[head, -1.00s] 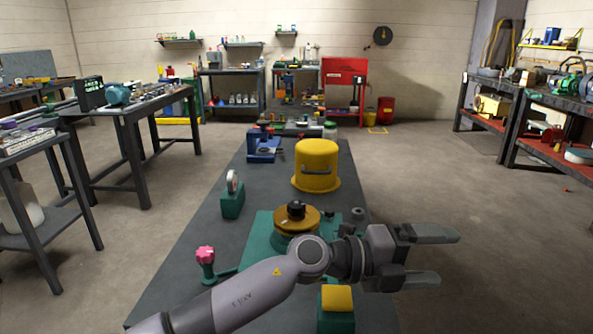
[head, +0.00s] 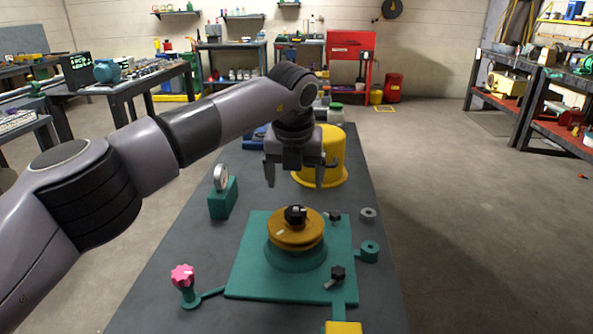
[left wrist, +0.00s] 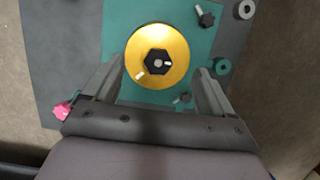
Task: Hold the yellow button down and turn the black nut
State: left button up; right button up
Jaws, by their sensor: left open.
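The black nut (head: 295,215) sits on top of a round gold-coloured disc (head: 297,236) on a teal base plate (head: 246,272). In the left wrist view the nut (left wrist: 157,61) is hexagonal, with a white mark on it and another on the disc. The yellow button (head: 344,327) is cut off by the bottom edge of the head view. My left gripper (head: 295,184) points down, open and empty, above the disc. In the left wrist view the nut lies between its spread fingers (left wrist: 159,70), apart from both. My right gripper is not in view.
A yellow pot-like cover (head: 333,158) stands behind my left gripper. A teal gauge (head: 222,195) and a pink knob (head: 182,276) are on the left. Black knobs (head: 338,272) and a grey ring (head: 368,213) lie at the right. The table's left front is mostly bare.

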aim_at(295, 211)
pick_arm(q)
notch_tip(295, 211, down, 7)
jog(key=b, duration=0.5)
jog(key=shift+s, duration=0.1)
jog(key=shift+f+b, duration=0.35)
jog(key=shift+f, duration=0.2)
